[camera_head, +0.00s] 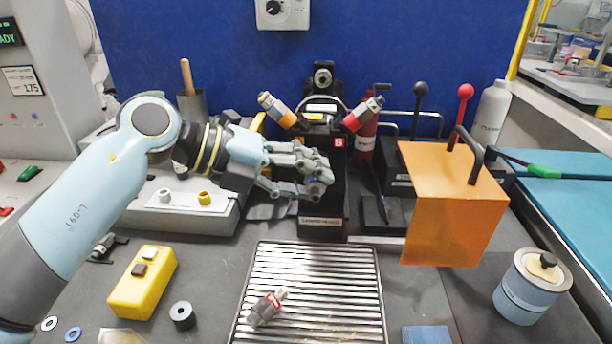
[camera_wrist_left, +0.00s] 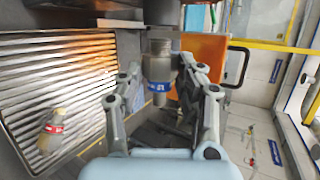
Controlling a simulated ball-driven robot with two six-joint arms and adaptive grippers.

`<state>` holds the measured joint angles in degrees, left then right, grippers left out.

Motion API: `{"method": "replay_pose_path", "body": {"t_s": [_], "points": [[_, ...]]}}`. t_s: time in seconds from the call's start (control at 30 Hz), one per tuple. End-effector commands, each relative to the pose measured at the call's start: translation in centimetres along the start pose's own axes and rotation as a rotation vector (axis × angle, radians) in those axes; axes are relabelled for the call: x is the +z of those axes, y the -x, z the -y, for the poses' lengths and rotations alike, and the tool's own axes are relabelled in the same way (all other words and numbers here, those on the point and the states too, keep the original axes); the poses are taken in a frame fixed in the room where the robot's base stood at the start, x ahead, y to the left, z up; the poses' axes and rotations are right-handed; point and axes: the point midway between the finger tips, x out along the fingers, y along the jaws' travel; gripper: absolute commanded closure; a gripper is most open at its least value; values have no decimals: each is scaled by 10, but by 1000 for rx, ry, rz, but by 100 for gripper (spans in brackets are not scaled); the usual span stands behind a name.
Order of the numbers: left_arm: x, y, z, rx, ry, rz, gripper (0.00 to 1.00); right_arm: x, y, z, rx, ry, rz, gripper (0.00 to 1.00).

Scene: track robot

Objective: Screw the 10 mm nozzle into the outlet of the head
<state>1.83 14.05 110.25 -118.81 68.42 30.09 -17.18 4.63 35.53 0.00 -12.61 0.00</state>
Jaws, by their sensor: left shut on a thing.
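My left gripper (camera_head: 318,178) reaches in from the left, in front of the black head (camera_head: 322,208). In the left wrist view its fingers (camera_wrist_left: 160,85) are shut on a grey metal nozzle (camera_wrist_left: 158,66) with a blue label band. The label's size mark is too small to read surely. In the head view the fingers hide most of the held nozzle. The outlet is hidden behind the gripper, so I cannot tell whether the nozzle touches it. A second nozzle, with a red label (camera_head: 266,308), lies on the slatted grate. My right gripper is not in view.
The metal grate (camera_head: 372,300) lies below the head. An orange sheet (camera_head: 452,210) stands to the right. A yellow block (camera_head: 142,285) and black ring (camera_head: 182,315) lie at front left. A white tray (camera_head: 180,208) carries small fittings. A blue-grey canister (camera_head: 530,290) stands at front right.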

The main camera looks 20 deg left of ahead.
Motion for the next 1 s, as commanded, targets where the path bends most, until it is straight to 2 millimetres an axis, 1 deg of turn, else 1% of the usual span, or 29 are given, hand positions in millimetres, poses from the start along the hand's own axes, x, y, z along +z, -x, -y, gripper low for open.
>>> {"method": "replay_pose_path", "body": {"t_s": [0.27, 1.0], "points": [[2, -1, 0, -1, -1, 0, 98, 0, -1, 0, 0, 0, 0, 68], [20, -6, 0, 0, 0, 0, 98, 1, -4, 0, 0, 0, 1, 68]]}}
